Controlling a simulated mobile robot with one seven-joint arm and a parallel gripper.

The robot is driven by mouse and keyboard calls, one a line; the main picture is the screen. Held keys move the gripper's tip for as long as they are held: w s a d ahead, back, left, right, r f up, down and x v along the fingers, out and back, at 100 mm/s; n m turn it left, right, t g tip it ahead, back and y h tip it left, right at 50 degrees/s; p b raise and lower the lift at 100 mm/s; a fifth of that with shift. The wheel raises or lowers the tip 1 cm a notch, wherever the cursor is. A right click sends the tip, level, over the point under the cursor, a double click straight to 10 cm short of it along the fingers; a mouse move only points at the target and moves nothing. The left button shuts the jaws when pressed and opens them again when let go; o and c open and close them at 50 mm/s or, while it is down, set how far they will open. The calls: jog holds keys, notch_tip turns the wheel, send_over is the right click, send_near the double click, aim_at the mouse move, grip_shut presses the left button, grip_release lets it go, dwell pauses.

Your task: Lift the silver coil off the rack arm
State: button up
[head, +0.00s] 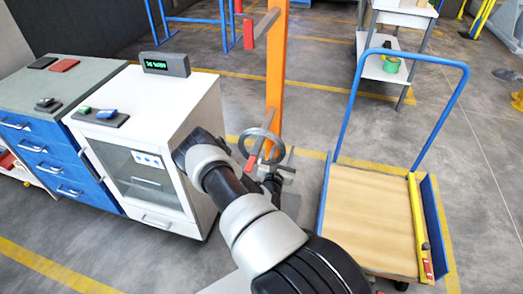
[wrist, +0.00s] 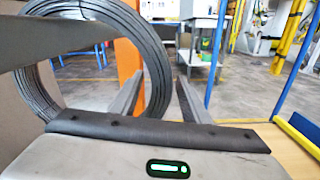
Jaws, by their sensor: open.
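The silver coil (head: 262,131) hangs as a ring at the lower red-tipped arm (head: 252,161) of the orange rack post (head: 277,70). In the wrist view the coil (wrist: 158,60) is large at left, and its right side shows between the two fingers. My gripper (head: 277,174) is at the coil's lower right in the head view. It also shows in the wrist view (wrist: 160,82), with its fingers apart. I cannot tell whether either finger touches the wire. A grey bar (wrist: 70,40) crosses the coil's opening in the wrist view. The coil's lowest part is hidden behind my gripper body.
A flat cart (head: 370,225) with a blue handle stands at right, with a yellow level (head: 418,225) along its edge. A white cabinet (head: 165,100) with a display box (head: 165,64) stands at left. Open floor lies between.

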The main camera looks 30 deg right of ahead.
jog(key=shift+w+d, duration=0.2)
grip_shut()
jog(key=shift+r, duration=0.15)
jog(key=shift+r, duration=0.1)
jog(key=r+p+v, duration=0.3)
jog(key=v, duration=1.5)
jog(key=shift+p, duration=0.4)
jog(key=shift+r, duration=0.1)
